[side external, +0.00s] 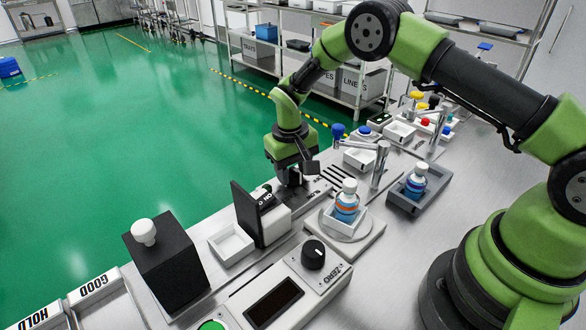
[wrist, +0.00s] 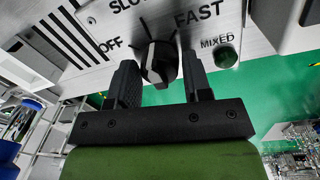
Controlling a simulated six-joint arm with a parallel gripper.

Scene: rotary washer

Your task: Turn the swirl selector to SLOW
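The swirl selector is a dark round knob (wrist: 158,62) with a pale mark on its face. It sits on a light panel (wrist: 95,20) with the labels OFF at left, SLOW at the top, partly cut off, and FAST at upper right. I cannot tell for certain which label the mark points to. My gripper (wrist: 160,72) has one dark finger on each side of the knob, with what looks like a narrow gap at each side. In the side external view my gripper (side external: 292,178) is low over the panel, and its body hides the knob.
A green lamp (wrist: 226,56) marked MIXED is right of the knob. Another bottle (side external: 416,181) sits in a grey tray.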

